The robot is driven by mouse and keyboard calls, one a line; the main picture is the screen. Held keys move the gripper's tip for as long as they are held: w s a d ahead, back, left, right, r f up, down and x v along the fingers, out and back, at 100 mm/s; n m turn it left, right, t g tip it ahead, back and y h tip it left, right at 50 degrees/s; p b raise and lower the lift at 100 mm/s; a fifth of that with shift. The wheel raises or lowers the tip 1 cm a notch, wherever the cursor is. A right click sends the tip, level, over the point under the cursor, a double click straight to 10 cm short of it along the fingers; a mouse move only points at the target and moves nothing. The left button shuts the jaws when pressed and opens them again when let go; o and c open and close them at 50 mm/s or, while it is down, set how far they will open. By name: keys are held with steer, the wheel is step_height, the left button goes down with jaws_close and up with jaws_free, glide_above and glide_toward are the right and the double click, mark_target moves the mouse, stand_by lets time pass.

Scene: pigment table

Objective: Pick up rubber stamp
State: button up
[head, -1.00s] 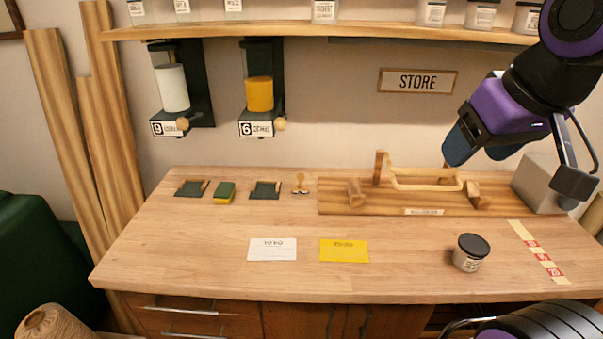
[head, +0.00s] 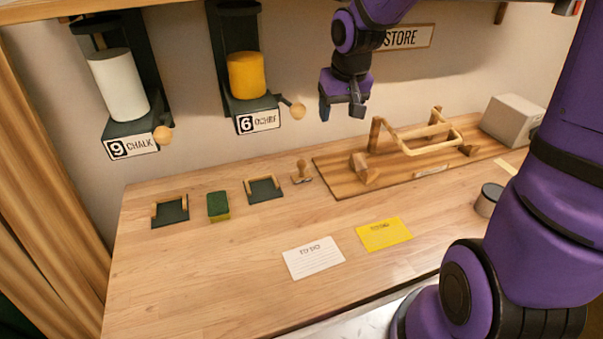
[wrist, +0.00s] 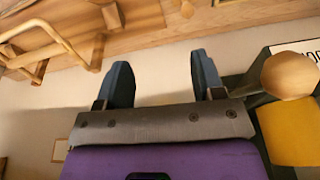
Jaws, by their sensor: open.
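The rubber stamp (head: 302,172) has a light wooden handle and stands upright on the table in the head view. It is between a dark green pad with a wooden handle and the wooden board. My gripper (head: 342,112) is open and empty, pointing down, above and to the right of the stamp in the head view. In the wrist view the two dark blue fingers (wrist: 163,82) are spread apart with nothing between them. I cannot make out the stamp clearly in the wrist view.
Handled dark pads (head: 170,211) and a green-yellow sponge (head: 218,206) lie left of the stamp. A board with a wooden frame (head: 345,186) is right. Wall dispensers hold white (head: 119,85) and ochre (head: 246,75) pigment. A white card (head: 314,258) and yellow card (head: 384,234) lie in front.

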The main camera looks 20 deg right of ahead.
mark_target(304, 161)
steer(key=w+a+f+y, duration=0.1)
steer(key=w+f, duration=0.2)
steer(key=f, duration=0.4)
steer(key=w+a+f+m+y, duration=0.1)
steer(key=w+a+f, duration=0.1)
steer(key=w+f, duration=0.2)
steer(key=w+a+f+y, duration=0.1)
steer(key=w+a+f, duration=0.1)
steer(key=f, duration=0.9)
steer(key=shift+w+g, duration=0.3)
steer(key=shift+w, duration=0.35)
steer(key=c, duration=1)
